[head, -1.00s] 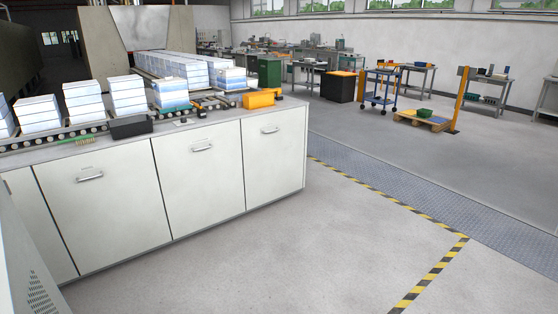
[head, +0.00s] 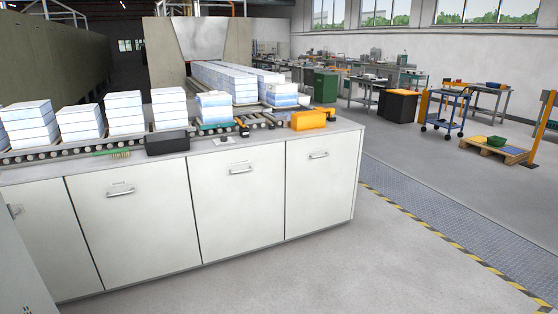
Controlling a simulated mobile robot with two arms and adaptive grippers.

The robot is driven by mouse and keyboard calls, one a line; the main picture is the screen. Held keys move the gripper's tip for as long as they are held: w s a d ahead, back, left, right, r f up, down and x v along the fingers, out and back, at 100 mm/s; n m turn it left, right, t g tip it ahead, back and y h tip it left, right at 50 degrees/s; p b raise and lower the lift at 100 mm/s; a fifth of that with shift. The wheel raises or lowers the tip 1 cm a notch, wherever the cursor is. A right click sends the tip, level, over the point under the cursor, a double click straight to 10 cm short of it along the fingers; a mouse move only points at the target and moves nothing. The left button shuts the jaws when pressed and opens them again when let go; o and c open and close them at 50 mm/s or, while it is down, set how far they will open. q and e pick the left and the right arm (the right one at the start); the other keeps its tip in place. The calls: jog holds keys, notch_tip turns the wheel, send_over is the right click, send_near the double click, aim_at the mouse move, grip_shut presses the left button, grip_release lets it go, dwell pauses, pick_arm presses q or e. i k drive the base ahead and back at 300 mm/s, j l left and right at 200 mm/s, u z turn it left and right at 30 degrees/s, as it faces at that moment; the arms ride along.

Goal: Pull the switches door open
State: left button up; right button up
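A white counter shows several flat cabinet doors with short bar handles, all shut: a left door (head: 133,232), a middle door (head: 238,205) and a right door (head: 320,186). A narrower panel (head: 48,240) stands at the far left, with a handle (head: 16,209) near its left side. I see no label that tells which one is the switches door. A light grey panel edge (head: 15,270) fills the lower left corner, and I cannot tell what it belongs to. Neither of my grippers is in view.
On the counter are a roller conveyor with white-blue stacks (head: 80,122), a black box (head: 167,143) and an orange box (head: 308,120). Bare floor (head: 330,270) lies in front and to the right, up to a yellow-black stripe (head: 440,237). A blue trolley (head: 445,112) stands far right.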

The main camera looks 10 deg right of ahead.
aim_at(321, 170)
jog(key=i+l+z, duration=0.4)
jog(key=i, duration=0.6)
jog(key=i+l+z, duration=0.1)
jog(key=i+z, duration=0.35)
jog(key=i, duration=0.55)
